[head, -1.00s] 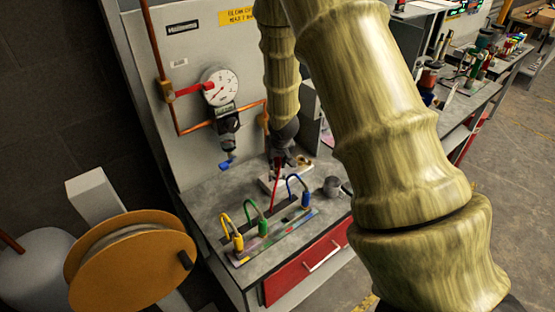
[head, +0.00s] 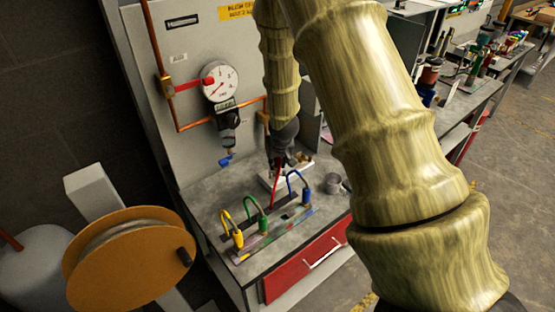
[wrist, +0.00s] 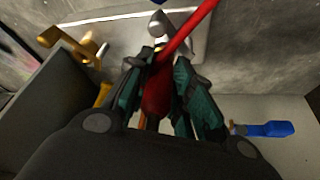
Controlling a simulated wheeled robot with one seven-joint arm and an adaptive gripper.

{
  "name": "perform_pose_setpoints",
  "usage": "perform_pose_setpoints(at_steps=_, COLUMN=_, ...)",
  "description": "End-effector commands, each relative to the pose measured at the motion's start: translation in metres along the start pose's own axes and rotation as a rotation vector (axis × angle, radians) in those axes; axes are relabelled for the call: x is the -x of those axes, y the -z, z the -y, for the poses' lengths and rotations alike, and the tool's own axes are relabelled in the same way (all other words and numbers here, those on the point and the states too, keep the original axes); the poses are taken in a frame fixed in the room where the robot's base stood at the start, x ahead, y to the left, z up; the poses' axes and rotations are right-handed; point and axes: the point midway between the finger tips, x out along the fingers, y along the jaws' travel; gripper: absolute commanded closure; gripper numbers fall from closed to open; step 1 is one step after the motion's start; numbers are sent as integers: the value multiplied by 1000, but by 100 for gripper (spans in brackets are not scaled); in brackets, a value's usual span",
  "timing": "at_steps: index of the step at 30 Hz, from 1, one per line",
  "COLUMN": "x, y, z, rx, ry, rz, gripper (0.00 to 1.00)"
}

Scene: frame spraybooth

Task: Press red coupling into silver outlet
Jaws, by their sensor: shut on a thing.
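My gripper (wrist: 155,75) is shut on the red coupling (wrist: 157,97), which sits between the two dark green finger pads. A red hose (wrist: 190,30) runs from the coupling to the upper right in the wrist view. A silver fitting (wrist: 158,24), which looks like the silver outlet, stands just beyond the fingertips on a pale plate. I cannot tell whether the coupling touches it. In the head view my gripper (head: 281,158) is low over the back of the bench, and the red hose (head: 275,190) hangs below it. The coupling is hidden there.
Yellow (head: 238,238), green (head: 263,224) and blue (head: 306,196) hose ends stand in a rack at the bench front. A brass fitting (wrist: 72,45) is left of the silver one. A gauge (head: 220,84) and a blue-handled valve (head: 228,160) are on the back panel.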

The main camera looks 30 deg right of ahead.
Motion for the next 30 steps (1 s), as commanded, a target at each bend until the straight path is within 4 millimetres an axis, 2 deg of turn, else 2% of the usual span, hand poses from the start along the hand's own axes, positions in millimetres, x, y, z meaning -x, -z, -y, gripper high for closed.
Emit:
perform_pose_setpoints(at_steps=8, x=-5, y=-2, z=0, rx=0, ry=0, rz=1, gripper=100)
perform_pose_setpoints(at_steps=9, x=-5, y=-2, z=0, rx=0, ry=0, rz=0, gripper=72)
perform_pose_setpoints(at_steps=12, x=-5, y=-2, z=0, rx=0, ry=0, rz=0, gripper=54)
perform_pose_setpoints(at_steps=23, x=-3, y=-2, z=0, rx=0, ry=0, rz=0, gripper=52)
perform_pose_setpoints(at_steps=30, x=16, y=-1, z=0, rx=-1, ry=1, rz=-2, gripper=52)
